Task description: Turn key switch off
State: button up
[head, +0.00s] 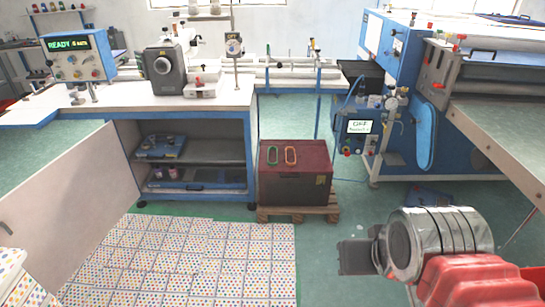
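The key switch is too small to pick out for certain. A blue control box (77,57) on the bench at the left has a green lit display reading "READY" and several coloured knobs. A second blue control panel (357,132) on the machine at the right has a lit display that seems to read "OFF", with small red and green controls below it. My gripper (354,257) is at the lower right, low over the floor and apart from both panels. Its fingers are dark and blurred together, so I cannot tell if they are open.
A workbench (215,97) with an open cabinet and a swung-out door (75,205) stands at the left. A dark red-topped box (295,180) sits on a wooden pallet (297,213) in the middle. A dotted mat (185,262) covers the front floor. Green floor (390,210) between pallet and machine is mostly clear.

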aim_at(91, 58)
jog(key=k, duration=1.35)
jog(key=u, duration=0.6)
jog(key=i, duration=0.85)
jog(key=u, duration=0.95)
jog(key=i, duration=1.8)
jog(key=z, duration=0.35)
